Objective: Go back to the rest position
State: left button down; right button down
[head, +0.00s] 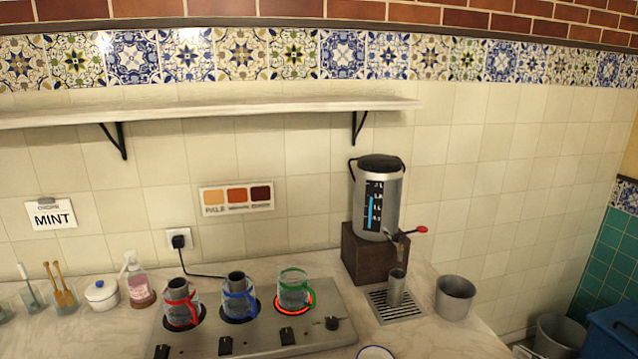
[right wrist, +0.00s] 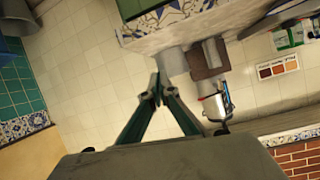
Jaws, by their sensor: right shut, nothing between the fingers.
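My right gripper (right wrist: 157,92) is in the right wrist view, its two fingers closed together at the tips with nothing between them. It is in the air, apart from the counter. The silver samovar (head: 378,205) stands on a brown wooden block (head: 362,258) on the counter in the head view. It also shows tilted in the right wrist view (right wrist: 213,104). A metal cup (head: 397,287) stands on the drip grate (head: 402,313) below the red-handled tap. I cannot clearly make out either gripper in the head view.
A steel stove (head: 330,337) holds glass jugs with red (head: 180,304), blue (head: 239,298) and green (head: 294,290) bands; the green one is on a glowing ring. A grey pot (head: 455,297) stands right of the grate. A shelf (head: 220,110) hangs above. A bin (head: 558,337) is lower right.

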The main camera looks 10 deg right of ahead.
jog(key=s+a+f+n+g, duration=0.1)
jog(key=s+a+f, duration=0.45)
jog(key=f, duration=0.35)
jog(key=s+a+f+n+g, duration=0.1)
jog(key=s+a+f, duration=0.3)
jog(key=a+f, duration=0.4)
pick_arm(q)
jog(key=shift+s+a+f, duration=0.1)
jog(key=shift+s+f, duration=0.1)
jog(key=shift+s, duration=0.1)
pick_arm(e)
jog(key=s+a+f+n+y, duration=0.1)
jog(key=s+a+f, duration=0.1)
jog(key=a, duration=0.6)
jog(key=s+a+f+n+g, duration=0.1)
jog(key=s+a+f+n, duration=0.1)
jog(key=a+f, duration=0.3)
jog(key=a, duration=0.3)
jog(key=shift+s+a+y, duration=0.25)
jog(key=shift+a+y, duration=0.05)
jog(key=shift+y, duration=0.1)
